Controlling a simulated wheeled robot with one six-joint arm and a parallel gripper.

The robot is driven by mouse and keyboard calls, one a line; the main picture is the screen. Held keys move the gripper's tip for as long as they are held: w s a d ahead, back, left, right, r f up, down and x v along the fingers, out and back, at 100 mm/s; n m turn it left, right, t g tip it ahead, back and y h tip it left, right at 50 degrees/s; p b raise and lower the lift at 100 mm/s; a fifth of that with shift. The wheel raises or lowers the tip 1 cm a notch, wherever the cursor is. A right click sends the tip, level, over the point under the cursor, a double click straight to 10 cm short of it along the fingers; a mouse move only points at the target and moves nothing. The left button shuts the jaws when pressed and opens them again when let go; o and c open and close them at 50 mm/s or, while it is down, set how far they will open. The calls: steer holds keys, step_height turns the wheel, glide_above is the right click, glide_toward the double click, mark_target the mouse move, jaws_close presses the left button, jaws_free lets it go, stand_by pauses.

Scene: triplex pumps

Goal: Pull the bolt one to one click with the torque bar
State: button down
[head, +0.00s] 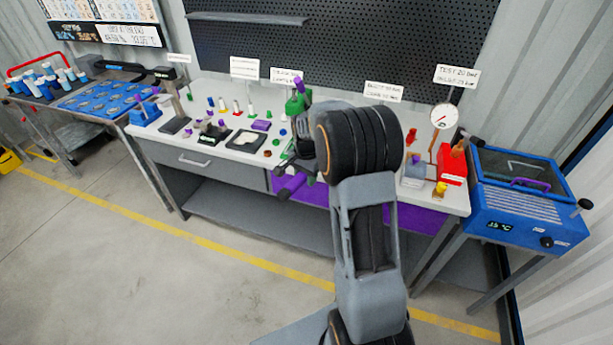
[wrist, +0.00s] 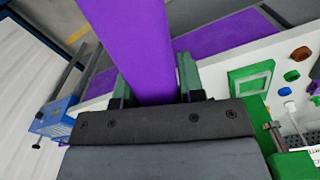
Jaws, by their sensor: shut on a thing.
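My gripper (wrist: 153,88) is shut on a thick purple bar, which I take to be the torque bar (wrist: 140,45). The bar stands between the two green fingers and runs out of the top of the wrist view, so its far end is hidden. In the head view my arm covers most of the gripper and the bar. A green pump body (head: 297,104) with a purple top stands on the bench just behind the arm. I cannot make out bolt one in either view, nor whether the bar is seated on it.
The white bench top (head: 222,120) carries several small coloured parts and trays. A red unit with a round gauge (head: 444,116) stands at its right end, beside a blue machine (head: 520,190). A blue-topped trolley (head: 105,97) stands left. The floor in front is clear.

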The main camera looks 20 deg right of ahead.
steer(key=shift+r+p, duration=1.85)
steer(key=shift+r, duration=1)
